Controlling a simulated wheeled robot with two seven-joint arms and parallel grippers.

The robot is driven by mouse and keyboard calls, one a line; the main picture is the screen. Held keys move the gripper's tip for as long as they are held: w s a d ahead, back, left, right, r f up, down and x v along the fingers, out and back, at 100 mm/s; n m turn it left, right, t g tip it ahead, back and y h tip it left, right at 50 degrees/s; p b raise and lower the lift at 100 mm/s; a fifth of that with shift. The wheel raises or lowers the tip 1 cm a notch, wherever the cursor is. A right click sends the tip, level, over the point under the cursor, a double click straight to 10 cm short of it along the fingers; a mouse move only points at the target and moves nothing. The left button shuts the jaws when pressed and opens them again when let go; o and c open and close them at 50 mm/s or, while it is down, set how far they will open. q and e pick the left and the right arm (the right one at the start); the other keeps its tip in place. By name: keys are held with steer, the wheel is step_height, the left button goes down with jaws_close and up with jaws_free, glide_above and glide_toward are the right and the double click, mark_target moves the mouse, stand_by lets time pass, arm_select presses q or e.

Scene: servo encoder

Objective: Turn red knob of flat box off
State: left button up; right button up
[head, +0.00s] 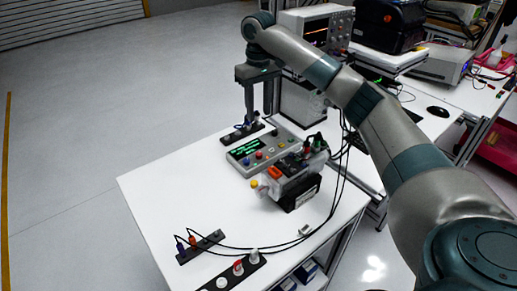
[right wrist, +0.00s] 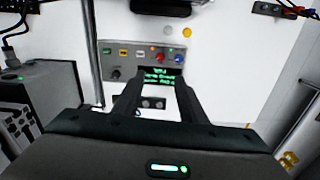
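The flat box (head: 262,152) is a grey panel with a green-lit display, lying near the back of the white table. Its red knob (head: 259,155) sits beside a blue knob (head: 246,161) on the front part of the panel. In the right wrist view the red knob (right wrist: 160,56) shows just beyond my fingertips, left of the blue knob; its turn position is too small to tell. My right gripper (head: 260,114) is open and empty, pointing down above the table by the box's back edge, apart from the knob. My left gripper is out of view.
A device with an orange button (head: 275,172) and cables stands right of the box. A socket strip (head: 243,132) lies behind the box. Another strip with red and blue plugs (head: 201,246) lies at the front, with cables crossing the table. The left table area is clear.

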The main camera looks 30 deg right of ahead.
mark_target(259, 153)
step_height(259, 153, down, 16)
steer(key=p, duration=0.4)
steer(key=shift+s+f, duration=0.15)
jaws_close()
